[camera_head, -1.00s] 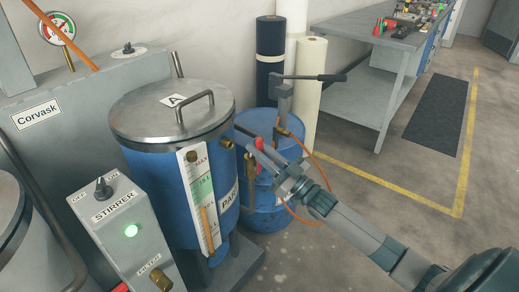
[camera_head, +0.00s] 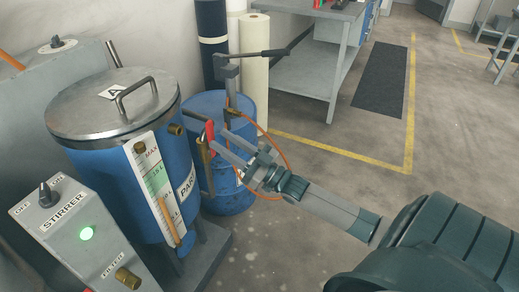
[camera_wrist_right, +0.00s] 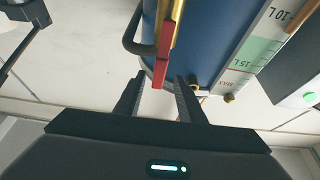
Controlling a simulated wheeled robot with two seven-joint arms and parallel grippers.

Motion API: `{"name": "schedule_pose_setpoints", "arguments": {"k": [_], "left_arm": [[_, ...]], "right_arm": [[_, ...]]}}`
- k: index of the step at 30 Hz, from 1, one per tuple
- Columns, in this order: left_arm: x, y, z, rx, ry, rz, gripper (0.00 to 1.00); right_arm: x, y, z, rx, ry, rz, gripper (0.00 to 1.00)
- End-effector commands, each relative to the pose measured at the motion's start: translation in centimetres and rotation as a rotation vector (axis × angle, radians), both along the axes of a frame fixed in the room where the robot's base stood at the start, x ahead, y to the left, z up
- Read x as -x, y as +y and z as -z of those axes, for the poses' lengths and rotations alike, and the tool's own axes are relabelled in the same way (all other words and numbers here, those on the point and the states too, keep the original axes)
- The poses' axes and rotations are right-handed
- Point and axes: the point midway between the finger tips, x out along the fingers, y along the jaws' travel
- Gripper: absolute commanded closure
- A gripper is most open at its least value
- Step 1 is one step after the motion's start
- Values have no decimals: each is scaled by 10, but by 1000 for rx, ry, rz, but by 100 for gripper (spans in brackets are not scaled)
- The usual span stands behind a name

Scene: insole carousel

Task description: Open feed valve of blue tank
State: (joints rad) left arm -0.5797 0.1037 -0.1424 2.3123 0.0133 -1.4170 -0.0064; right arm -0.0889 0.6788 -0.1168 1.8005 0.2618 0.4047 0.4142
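The blue tank (camera_head: 113,180) has a steel lid marked A and a level gauge. It stands left of centre in the head view; its side shows upside down in the wrist view (camera_wrist_right: 215,35). A red valve handle (camera_head: 210,131) on a brass-coloured part is at the tank's right; it shows large in the wrist view (camera_wrist_right: 163,50). My right gripper (camera_head: 213,141) is at this handle. In the wrist view my right gripper's fingers (camera_wrist_right: 160,80) are apart, with the handle's end between their tips. I cannot tell whether they touch it. My left gripper is not in view.
A control box (camera_head: 65,225) with a lit green lamp stands at front left. A blue drum (camera_head: 232,195) with a pump and an orange hose (camera_head: 280,148) is close behind my right gripper. A dark curved pipe (camera_wrist_right: 130,35) runs beside the handle.

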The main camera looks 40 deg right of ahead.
Motion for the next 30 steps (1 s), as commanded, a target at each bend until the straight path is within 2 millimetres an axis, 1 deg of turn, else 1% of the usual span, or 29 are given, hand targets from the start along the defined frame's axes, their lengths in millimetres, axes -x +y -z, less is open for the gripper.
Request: {"name": "schedule_pose_setpoints", "arguments": {"k": [1, 12, 18, 24, 30], "left_arm": [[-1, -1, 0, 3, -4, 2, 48], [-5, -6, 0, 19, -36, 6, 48], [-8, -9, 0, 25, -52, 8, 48], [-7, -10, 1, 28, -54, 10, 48], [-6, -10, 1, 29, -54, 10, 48]], "right_arm": [[9, -3, 5, 1, 3, 0, 64], [63, -26, 30, 2, 4, 0, 64], [88, -36, 40, 2, 1, -1, 64], [101, -42, 46, 2, 0, 0, 64], [103, -43, 46, 2, -1, 0, 64]]}}
